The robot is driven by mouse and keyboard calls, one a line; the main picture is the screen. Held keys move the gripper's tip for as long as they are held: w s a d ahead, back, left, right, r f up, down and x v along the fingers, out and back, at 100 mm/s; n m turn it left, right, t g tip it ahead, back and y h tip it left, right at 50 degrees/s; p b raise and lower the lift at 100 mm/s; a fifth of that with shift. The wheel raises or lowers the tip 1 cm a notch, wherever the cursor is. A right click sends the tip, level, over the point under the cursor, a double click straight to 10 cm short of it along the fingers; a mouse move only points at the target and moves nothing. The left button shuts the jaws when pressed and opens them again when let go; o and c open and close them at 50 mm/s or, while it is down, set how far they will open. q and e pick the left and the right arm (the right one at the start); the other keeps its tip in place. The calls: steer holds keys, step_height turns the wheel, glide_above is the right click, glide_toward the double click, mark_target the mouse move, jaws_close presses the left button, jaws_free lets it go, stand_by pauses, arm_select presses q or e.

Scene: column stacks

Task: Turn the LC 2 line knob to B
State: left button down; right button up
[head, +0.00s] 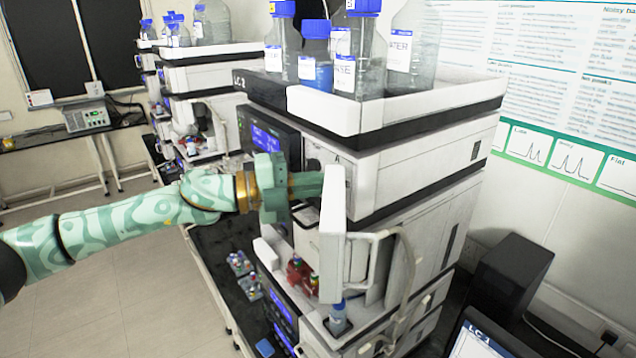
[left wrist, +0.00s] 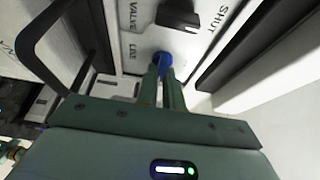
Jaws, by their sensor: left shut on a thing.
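My left gripper (head: 308,185) reaches in from the left to the front of the near instrument stack (head: 415,180), beside its upright white panel. In the left wrist view its two fingers (left wrist: 163,76) are close together on a small round blue knob (left wrist: 162,57) on a white face. Part of the knob is hidden by the fingertips. In the head view the knob is hidden. Printed words, VALVE and SHUT among them, show around the knob; I cannot read its pointer setting. My right gripper is not in view.
Blue-capped bottles (head: 316,52) stand in the tray on top of the stack. A black handle (left wrist: 177,14) sits just above the blue knob. A white panel (head: 333,235) and looped tubing stand close to my gripper. Another stack (head: 205,95) is behind; the floor at left is clear.

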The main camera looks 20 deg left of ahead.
arm_select(q)
steer(key=c, duration=1.5)
jaws_free()
steer(key=shift+c, duration=0.2)
steer(key=b+v, duration=0.8)
steer(key=v, duration=0.8)
steer(key=shift+a, duration=0.1)
